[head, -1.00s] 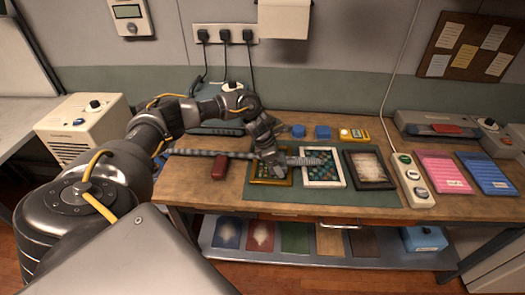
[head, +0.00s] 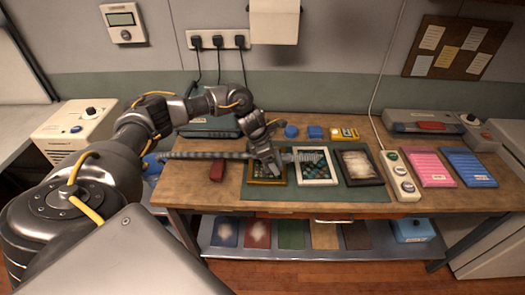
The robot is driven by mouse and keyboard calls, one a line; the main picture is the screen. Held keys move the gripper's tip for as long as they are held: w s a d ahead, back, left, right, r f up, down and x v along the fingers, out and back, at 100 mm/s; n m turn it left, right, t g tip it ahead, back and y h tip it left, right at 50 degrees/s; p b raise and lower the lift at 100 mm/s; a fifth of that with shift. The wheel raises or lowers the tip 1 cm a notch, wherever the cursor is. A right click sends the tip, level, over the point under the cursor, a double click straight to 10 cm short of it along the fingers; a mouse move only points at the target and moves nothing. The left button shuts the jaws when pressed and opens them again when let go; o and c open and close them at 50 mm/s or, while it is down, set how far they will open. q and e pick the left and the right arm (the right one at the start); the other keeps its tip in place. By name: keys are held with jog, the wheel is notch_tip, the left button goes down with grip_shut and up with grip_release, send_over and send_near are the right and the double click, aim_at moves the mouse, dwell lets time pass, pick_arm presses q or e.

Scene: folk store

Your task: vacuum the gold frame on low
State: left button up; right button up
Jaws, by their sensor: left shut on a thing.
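The gold frame (head: 268,182) lies flat at the left of a green mat on the workbench, partly hidden by my left gripper. My left gripper (head: 266,158) is over it, shut on the grey ribbed vacuum hose (head: 205,155). The hose runs left from the gripper, and a ribbed end (head: 303,157) sticks out right over the white frame (head: 318,180). I cannot tell whether it touches either frame. A beige unit (head: 72,133) with a black knob stands at the left; its setting is too small to read. My right gripper is not in view.
A dark frame (head: 361,182) lies right of the white one. A dark red block (head: 217,170) lies left of the mat. A button strip (head: 401,178) and pink (head: 433,167) and blue (head: 471,167) pads are to the right.

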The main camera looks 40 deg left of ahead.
pick_arm(q)
jog(key=shift+r+p, duration=0.45)
jog(key=shift+r, duration=0.6)
jog(key=shift+d, duration=0.15)
